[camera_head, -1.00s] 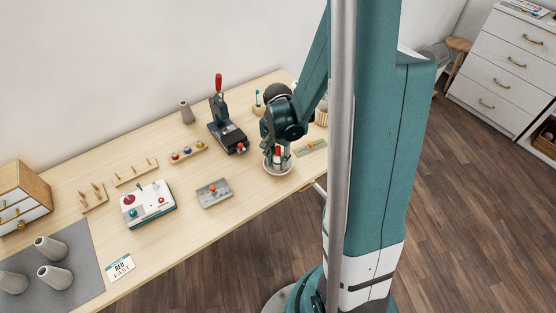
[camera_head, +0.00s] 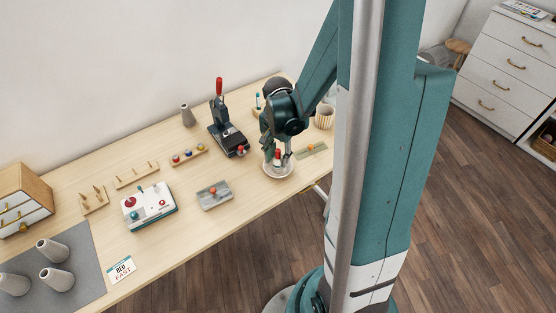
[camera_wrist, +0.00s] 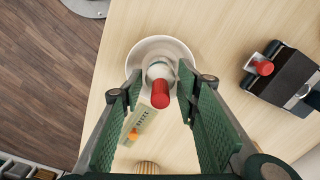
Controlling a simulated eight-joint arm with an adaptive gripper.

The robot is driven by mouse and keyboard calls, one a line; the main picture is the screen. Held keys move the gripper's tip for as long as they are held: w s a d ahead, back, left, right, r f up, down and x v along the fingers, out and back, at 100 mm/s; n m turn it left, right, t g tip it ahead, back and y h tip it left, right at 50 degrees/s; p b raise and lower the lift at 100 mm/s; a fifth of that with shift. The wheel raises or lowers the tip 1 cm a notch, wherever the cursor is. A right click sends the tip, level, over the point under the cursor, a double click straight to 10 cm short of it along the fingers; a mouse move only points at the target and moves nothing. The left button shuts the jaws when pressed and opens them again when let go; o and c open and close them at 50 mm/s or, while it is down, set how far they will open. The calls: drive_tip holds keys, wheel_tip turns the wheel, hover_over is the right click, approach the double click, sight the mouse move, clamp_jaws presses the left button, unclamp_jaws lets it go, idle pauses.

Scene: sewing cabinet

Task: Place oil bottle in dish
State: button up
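The oil bottle (camera_wrist: 160,82) is small and pale with a red cap. It stands in the white round dish (camera_wrist: 137,52), seen from above in the wrist view. In the head view the bottle's red cap (camera_head: 278,154) shows above the dish (camera_head: 279,172) near the table's front edge. My gripper (camera_wrist: 163,95) is open, with one green-padded finger on each side of the bottle and a visible gap around it. In the head view my gripper (camera_head: 277,152) is right above the dish and partly covers it.
A black press with a red handle (camera_head: 219,88) stands behind and left of the dish. A ruler-like plate with an orange knob (camera_head: 310,148) lies to the right, with a ribbed cup (camera_head: 324,117) behind it. A grey tray (camera_head: 215,195) lies to the left.

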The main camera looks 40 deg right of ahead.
drive_tip(key=shift+r+p, duration=0.8)
drive_tip(key=shift+r, duration=3.55)
drive_tip(key=shift+a+r+n, duration=0.3)
drive_tip(key=shift+a+r, duration=0.2)
drive_tip(key=shift+r, duration=0.15)
drive_tip(key=s+a+r+n+t, duration=0.3)
drive_tip(key=s+a+r+n, duration=0.2)
drive_tip(key=a+r, duration=0.3)
drive_tip(key=s+a+r+n+t, duration=0.4)
drive_tip(key=a+r+n, duration=0.3)
drive_tip(key=a+r, duration=0.2)
drive_tip(key=shift+s+r+n, duration=0.35)
drive_tip(key=shift+r+n, duration=0.05)
drive_tip(key=shift+r, duration=0.05)
